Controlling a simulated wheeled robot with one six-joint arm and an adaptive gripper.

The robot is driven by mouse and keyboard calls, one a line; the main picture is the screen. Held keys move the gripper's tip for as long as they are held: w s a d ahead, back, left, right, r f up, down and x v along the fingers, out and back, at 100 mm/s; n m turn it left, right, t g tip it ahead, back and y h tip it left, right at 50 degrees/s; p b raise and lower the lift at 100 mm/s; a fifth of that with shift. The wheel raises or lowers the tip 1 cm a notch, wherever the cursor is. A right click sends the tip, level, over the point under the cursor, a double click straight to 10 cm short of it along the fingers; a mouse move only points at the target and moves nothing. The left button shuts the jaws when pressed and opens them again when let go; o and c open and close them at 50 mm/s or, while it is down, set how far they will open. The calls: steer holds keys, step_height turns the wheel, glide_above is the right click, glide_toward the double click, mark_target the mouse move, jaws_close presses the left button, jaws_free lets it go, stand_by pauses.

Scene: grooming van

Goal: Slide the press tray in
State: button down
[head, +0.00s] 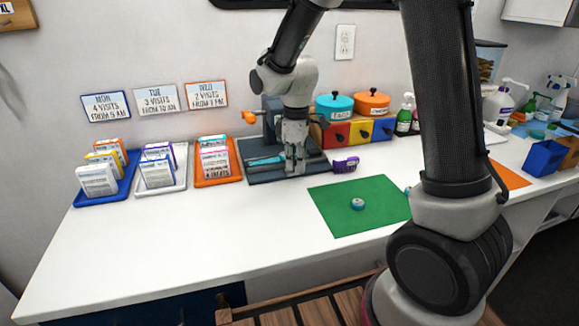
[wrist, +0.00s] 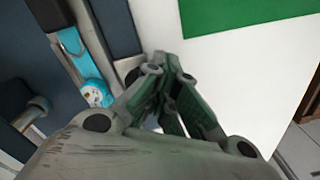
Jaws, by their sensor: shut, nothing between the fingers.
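The press (head: 271,110) is a dark blue-grey block with an orange knob, standing at the back of the white counter against the wall. Its dark flat tray or base (head: 262,177) extends forward on the counter; I cannot tell where the tray ends and the base begins. A light-blue strip (head: 264,160) lies on it, and this also shows in the wrist view (wrist: 75,55) with a whitish round piece at its end. My gripper (head: 294,170) points down over the front right part of the dark slab. In the wrist view its fingers (wrist: 165,65) are together and empty.
Several boxes stand on blue, white and orange trays (head: 240,172) to the left. Colored drawers (head: 337,134) with two lidded pots are behind right. A purple brush-like item (head: 345,165) lies right of the press.

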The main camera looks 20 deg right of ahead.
steer(key=shift+w, duration=3.3)
steer(key=shift+s+r, duration=0.1)
steer(key=shift+s, duration=1)
step_height(320, 180, up, 7)
steer(key=shift+s+d+f+m+g, duration=0.15)
steer(key=shift+s+f+m, duration=0.25)
steer(key=shift+s+m, duration=0.2)
steer(key=shift+s+d+f+m+g, duration=0.15)
steer(key=shift+s+f+m, duration=0.25)
steer(key=shift+m, duration=0.2)
steer(key=s+d+r+m+t, duration=0.1)
steer(key=s+d+r+m, duration=0.2)
steer(key=s, duration=0.5)
steer(key=s+d+r+m+t, duration=0.2)
steer(key=s+d+r, duration=0.3)
steer(key=s, duration=0.3)
steer(key=s+d+r+m+t, duration=0.2)
steer(key=s+d+r+m, duration=0.2)
steer(key=s, duration=0.5)
steer(key=shift+d+m, duration=0.3)
steer(key=shift+d, duration=0.85)
